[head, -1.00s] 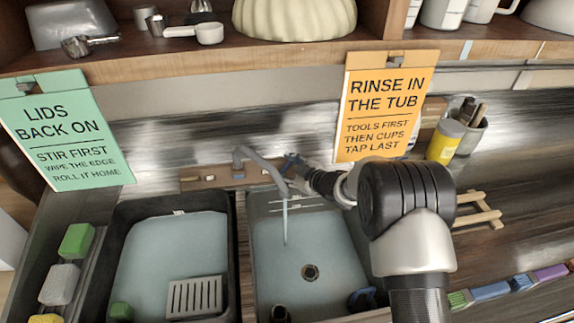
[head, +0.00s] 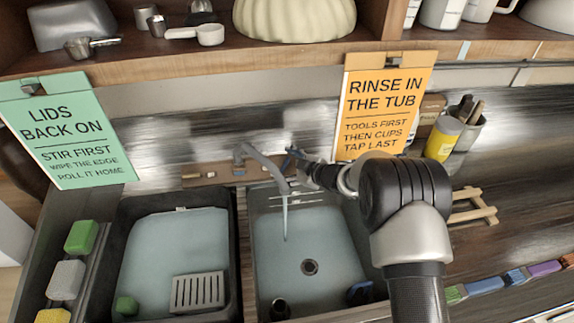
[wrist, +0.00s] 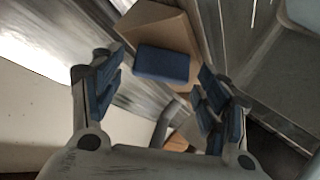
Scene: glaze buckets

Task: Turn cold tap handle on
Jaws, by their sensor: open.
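A blue block-like handle (wrist: 162,64), which looks like the cold tap handle, sits on a wooden mount in the wrist view. My gripper (wrist: 160,80) is open, with one blue-padded finger on each side of the handle and visible gaps between. In the head view my gripper (head: 294,158) is at the wooden tap board, right of the grey curved spout (head: 262,160). The handle cannot be told apart from the blue finger pads there. A thin stream of water (head: 285,218) falls from the spout into the right basin.
The right basin (head: 350,262) and a dark left tub (head: 232,285) lie below the tap. An orange sign (head: 388,90) hangs just behind my arm. A yellow container (head: 442,138) and a wooden rack (head: 474,208) stand to the right.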

